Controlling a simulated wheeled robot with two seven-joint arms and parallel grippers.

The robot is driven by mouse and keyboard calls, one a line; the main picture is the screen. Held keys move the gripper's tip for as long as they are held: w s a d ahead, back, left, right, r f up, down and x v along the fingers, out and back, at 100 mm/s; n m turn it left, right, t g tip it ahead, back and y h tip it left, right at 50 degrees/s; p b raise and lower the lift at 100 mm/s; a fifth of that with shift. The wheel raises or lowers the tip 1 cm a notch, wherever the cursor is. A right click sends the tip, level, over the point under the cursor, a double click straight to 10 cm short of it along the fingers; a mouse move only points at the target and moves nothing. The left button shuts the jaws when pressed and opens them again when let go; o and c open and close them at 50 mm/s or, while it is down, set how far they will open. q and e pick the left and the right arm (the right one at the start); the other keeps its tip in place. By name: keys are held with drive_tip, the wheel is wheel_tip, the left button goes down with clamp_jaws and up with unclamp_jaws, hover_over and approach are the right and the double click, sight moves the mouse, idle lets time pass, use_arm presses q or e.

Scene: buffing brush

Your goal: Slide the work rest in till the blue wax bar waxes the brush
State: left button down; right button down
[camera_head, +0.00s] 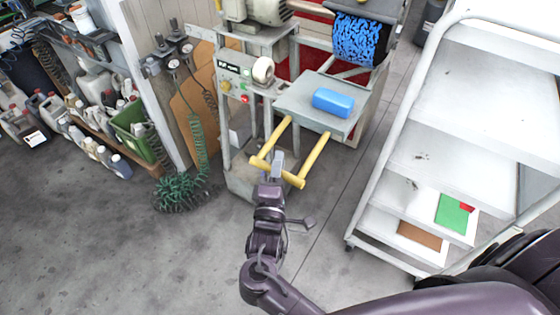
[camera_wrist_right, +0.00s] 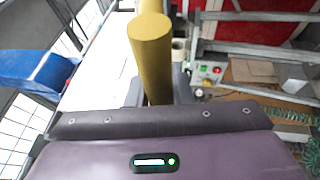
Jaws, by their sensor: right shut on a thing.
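The work rest (camera_head: 300,98) is a grey plate with a yellow U-shaped handle (camera_head: 315,158) reaching out toward me. The blue wax bar (camera_head: 333,102) lies on the plate; a blue block at the left of the right wrist view (camera_wrist_right: 38,70) looks like the same bar. The brush (camera_head: 360,38), a dark roller streaked with blue, is behind the plate, with a visible gap between it and the bar. My right gripper (camera_head: 278,166) is shut on the handle's crossbar. The yellow bar (camera_wrist_right: 152,55) also rises between the jaws in the right wrist view. My left gripper is not in view.
The machine's control panel (camera_head: 235,80) with buttons and a tape roll (camera_head: 263,70) is left of the plate. A white shelf cart (camera_head: 440,150) stands close on the right. Bottles and a green crate (camera_head: 133,130) line the left. The floor in front is clear.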

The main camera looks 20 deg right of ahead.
drive_tip(key=c, duration=1.3)
unclamp_jaws()
drive_tip(key=shift+s+a+f, duration=0.15)
drive_tip(key=shift+s+f, duration=0.05)
drive_tip(key=shift+s, duration=0.15)
drive_tip(key=b+v, duration=0.2)
drive_tip(key=v, duration=0.5)
